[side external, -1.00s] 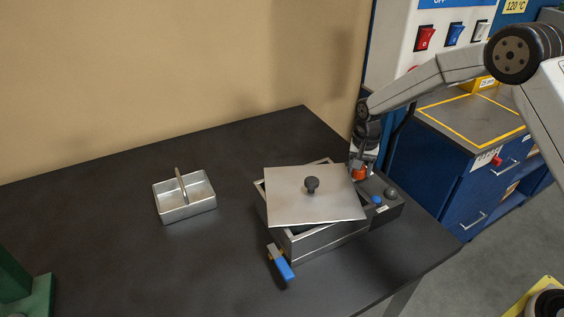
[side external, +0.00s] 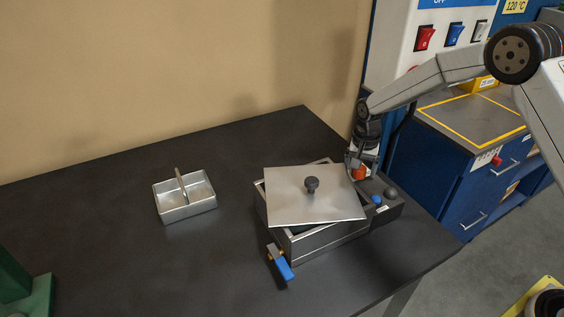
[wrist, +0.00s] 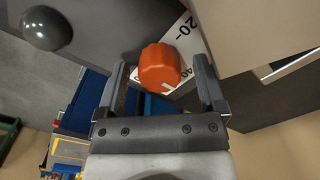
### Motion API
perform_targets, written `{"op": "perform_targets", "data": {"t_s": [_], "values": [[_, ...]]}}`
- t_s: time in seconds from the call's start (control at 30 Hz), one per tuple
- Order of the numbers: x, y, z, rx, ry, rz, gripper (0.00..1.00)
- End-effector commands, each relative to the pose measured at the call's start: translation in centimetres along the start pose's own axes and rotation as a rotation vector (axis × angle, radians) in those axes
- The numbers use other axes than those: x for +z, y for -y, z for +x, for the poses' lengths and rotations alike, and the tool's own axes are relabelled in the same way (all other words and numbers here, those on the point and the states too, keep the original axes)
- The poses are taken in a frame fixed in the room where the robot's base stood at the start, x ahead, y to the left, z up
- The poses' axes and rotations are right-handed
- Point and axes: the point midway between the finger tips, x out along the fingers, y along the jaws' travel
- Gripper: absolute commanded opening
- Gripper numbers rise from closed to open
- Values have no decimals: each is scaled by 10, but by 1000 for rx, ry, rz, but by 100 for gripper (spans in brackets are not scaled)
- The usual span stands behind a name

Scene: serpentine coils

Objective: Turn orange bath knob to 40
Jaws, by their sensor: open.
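The orange bath knob (wrist: 160,66) is on the bath's dark control panel (side external: 405,206). In the wrist view it sits between the tips of my gripper (wrist: 163,80), with a gap on each side. My gripper is open. A white dial with the marks 20 and 40 (wrist: 183,72) shows partly around the knob. A pale line on the knob's lower edge points near the 40 mark. In the side view the knob (side external: 359,174) shows just below my gripper (side external: 362,165).
A metal lid (side external: 300,200) with a black handle lies askew on the bath (side external: 325,243). A blue knob (side external: 377,199) and a dark grey dome (side external: 390,193) are beside the orange knob. A blue-handled valve (side external: 284,267) sticks out in front. A metal basket (side external: 187,211) stands left; the table between is clear.

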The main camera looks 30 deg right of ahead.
Motion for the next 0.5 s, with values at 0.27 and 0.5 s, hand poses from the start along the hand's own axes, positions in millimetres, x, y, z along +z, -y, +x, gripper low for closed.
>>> {"op": "perform_targets", "data": {"t_s": [0.27, 0.5], "values": [[0, 0, -15, -1, -2, 0, 89], [0, 0, -46, -2, -3, 0, 89]]}}
